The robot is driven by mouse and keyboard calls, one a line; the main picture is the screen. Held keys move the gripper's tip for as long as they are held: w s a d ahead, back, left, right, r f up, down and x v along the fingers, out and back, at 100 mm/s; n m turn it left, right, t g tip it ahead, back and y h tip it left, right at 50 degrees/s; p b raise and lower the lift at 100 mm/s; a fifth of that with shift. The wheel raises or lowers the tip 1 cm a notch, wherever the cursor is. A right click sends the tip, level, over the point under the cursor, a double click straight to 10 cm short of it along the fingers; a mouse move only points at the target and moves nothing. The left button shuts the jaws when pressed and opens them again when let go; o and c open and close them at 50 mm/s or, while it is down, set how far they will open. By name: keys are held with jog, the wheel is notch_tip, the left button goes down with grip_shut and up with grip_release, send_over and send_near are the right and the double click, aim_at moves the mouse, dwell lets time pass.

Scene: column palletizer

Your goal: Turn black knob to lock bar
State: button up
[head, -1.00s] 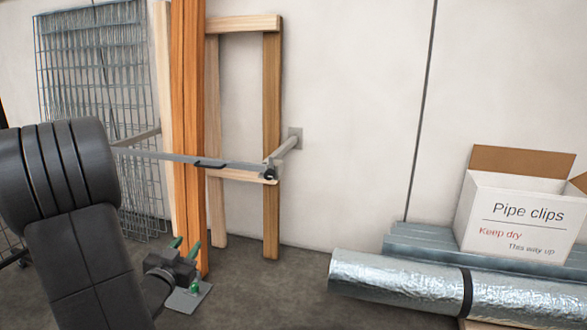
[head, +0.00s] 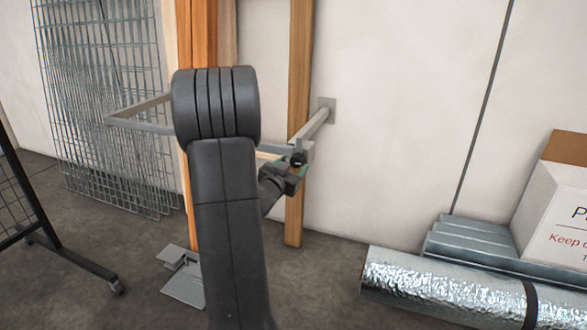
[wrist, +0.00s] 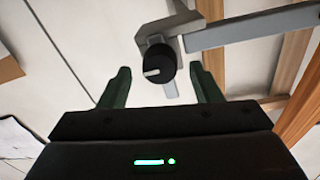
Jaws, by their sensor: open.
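The black knob (wrist: 159,64) shows in the wrist view on a grey bracket, with a pale mark on its face. In the head view the knob (head: 298,159) is at the right end of the grey bar (head: 145,125). The bar (wrist: 250,29) runs off to the right in the wrist view, its end at the bracket. My gripper (wrist: 160,80) is open, with one green finger on each side of the knob's lower part. I cannot tell whether the fingers touch it. In the head view my arm hides part of the bar, and my gripper (head: 296,168) is at the knob.
Wooden frames and boards (head: 299,90) lean on the wall behind the bar. A wire mesh panel (head: 85,80) leans at the left. A foil-wrapped roll (head: 440,285) and a white box (head: 560,200) are at the right. A grey plate (head: 185,290) lies on the floor.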

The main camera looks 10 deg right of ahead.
jog(key=shift+w+d, duration=0.4)
jog(key=shift+w, duration=0.1)
grip_shut()
